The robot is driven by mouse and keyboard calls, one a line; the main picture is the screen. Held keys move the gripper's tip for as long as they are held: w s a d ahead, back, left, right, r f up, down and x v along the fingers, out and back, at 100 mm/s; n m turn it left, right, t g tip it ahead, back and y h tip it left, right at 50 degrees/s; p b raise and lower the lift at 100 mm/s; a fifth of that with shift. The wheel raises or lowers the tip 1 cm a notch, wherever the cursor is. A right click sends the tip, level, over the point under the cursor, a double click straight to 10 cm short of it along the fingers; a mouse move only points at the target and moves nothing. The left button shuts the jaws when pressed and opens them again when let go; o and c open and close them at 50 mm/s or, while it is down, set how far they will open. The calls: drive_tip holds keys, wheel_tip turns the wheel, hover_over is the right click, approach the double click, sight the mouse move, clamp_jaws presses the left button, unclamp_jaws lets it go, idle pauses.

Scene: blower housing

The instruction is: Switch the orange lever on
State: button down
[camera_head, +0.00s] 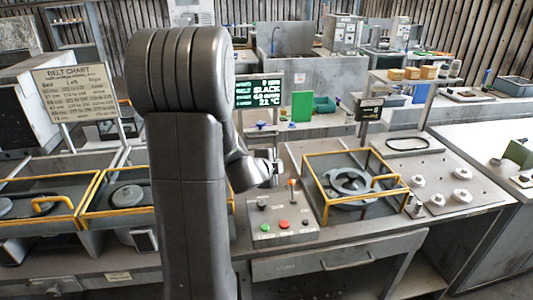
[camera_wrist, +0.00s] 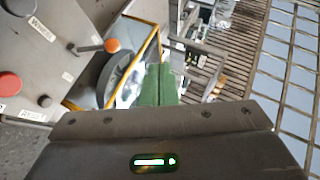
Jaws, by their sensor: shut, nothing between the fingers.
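The orange lever (camera_head: 292,183) stands up from the grey control panel (camera_head: 270,238), a thin rod with an orange tip. In the wrist view the lever's orange tip (camera_wrist: 112,46) is left of my fingers, its rod running left to the panel (camera_wrist: 62,72). My gripper (camera_head: 276,178) is above the panel, just left of the lever in the head view. In the wrist view its green fingers (camera_wrist: 158,84) are together and empty. They appear apart from the lever. The lever's on and off marks cannot be read.
A red button (camera_head: 283,224), a green button (camera_head: 264,227) and a dark knob (camera_head: 262,203) sit on the panel near the lever. A yellow-framed housing (camera_head: 325,200) stands close on the right. A small display (camera_head: 258,92) is behind.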

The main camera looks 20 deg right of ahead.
drive_tip(key=a+r, duration=0.2)
drive_tip(key=r, duration=0.1)
drive_tip(key=a+r+p, duration=0.1)
drive_tip(key=shift+s+a+r, duration=0.15)
drive_tip(key=shift+s+a, duration=0.1)
drive_tip(key=shift+a, duration=0.05)
drive_tip(key=shift+d, duration=0.1)
